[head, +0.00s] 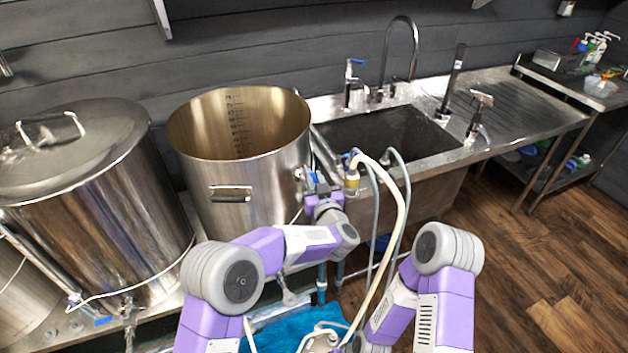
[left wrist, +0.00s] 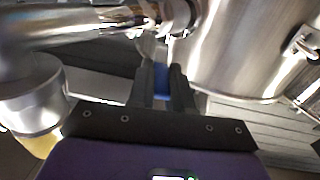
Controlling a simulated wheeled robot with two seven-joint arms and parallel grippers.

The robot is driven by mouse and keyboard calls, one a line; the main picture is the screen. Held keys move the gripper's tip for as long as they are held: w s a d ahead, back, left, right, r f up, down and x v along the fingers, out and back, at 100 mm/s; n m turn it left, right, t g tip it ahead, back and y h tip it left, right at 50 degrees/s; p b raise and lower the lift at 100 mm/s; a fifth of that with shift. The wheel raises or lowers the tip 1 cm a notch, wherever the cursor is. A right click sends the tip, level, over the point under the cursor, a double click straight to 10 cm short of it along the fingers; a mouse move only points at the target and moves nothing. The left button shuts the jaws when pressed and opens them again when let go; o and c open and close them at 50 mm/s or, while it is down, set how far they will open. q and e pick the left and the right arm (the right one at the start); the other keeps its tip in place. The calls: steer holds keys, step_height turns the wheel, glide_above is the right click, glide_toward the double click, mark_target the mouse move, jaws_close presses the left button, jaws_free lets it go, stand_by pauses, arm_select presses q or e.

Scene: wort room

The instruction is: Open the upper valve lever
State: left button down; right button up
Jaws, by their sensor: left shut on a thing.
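The upper valve lever has a blue handle that shows between my fingers in the left wrist view (left wrist: 162,88). It belongs to the valve (head: 301,173) on the right side of the open steel kettle (head: 245,190). My left gripper (head: 316,184) is at this valve and is shut on the blue handle; it also shows in the left wrist view (left wrist: 160,82). My wrist partly hides the valve in the head view, so the lever's exact angle is hard to tell.
A yellow-collared hose fitting (head: 351,180) and a pale hose (head: 392,235) hang just right of my left gripper. A lidded kettle (head: 90,200) stands left. A sink (head: 385,137) lies behind right. A blue cloth (head: 290,328) lies below. The wooden floor at right is clear.

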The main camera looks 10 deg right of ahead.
arm_select(q)
steer(key=c, duration=1)
jaws_free()
steer(key=shift+c, duration=0.2)
steer(key=shift+s, duration=0.1)
steer(key=s, duration=0.7)
steer(key=shift+s+d+p, duration=0.15)
steer(key=shift+d+p, duration=0.25)
steer(key=shift+d, duration=0.05)
